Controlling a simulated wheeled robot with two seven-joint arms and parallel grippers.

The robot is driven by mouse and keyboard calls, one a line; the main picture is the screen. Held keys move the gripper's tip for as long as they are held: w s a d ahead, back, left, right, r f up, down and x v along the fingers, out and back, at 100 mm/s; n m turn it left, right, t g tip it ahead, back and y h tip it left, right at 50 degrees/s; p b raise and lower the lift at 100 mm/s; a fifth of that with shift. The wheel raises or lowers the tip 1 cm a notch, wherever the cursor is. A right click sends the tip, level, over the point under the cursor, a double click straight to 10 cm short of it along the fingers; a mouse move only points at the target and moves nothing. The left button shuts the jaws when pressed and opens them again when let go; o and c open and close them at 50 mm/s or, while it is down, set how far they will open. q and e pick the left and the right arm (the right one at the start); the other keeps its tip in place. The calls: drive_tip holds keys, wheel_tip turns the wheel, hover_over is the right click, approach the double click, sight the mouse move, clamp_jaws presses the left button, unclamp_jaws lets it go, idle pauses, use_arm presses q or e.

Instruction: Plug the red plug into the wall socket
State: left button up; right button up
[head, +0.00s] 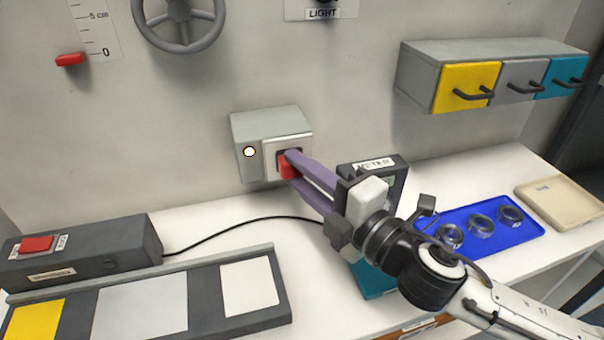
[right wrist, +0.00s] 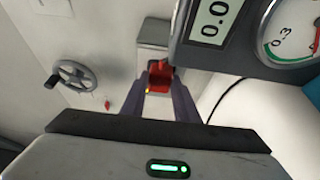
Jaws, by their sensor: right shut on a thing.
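The wall socket (head: 272,143) is a grey box on the back wall with a light plate on its front and a small lit lamp at its left. My right gripper (head: 291,166) is shut on the red plug (head: 286,168), which is at the socket's face. The right wrist view also shows the red plug (right wrist: 160,75) between the two purple fingers, in front of the grey socket box (right wrist: 152,32). The gripper hides part of the contact, so I cannot tell how deep the plug sits. My left gripper is not in view.
A meter (head: 397,170) stands just behind my right gripper. A blue tray (head: 462,218) with round glass pieces and a beige tray (head: 560,200) are at the right. A dark box (head: 85,250) with a red switch and a cable is at the left. Coloured drawers (head: 515,79) hang at upper right.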

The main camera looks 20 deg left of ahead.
drive_tip(key=shift+w, duration=0.1)
drive_tip(key=o, duration=1.1)
drive_tip(key=shift+c, duration=0.2)
drive_tip(key=b+v, duration=0.1)
drive_tip(key=v, duration=0.9)
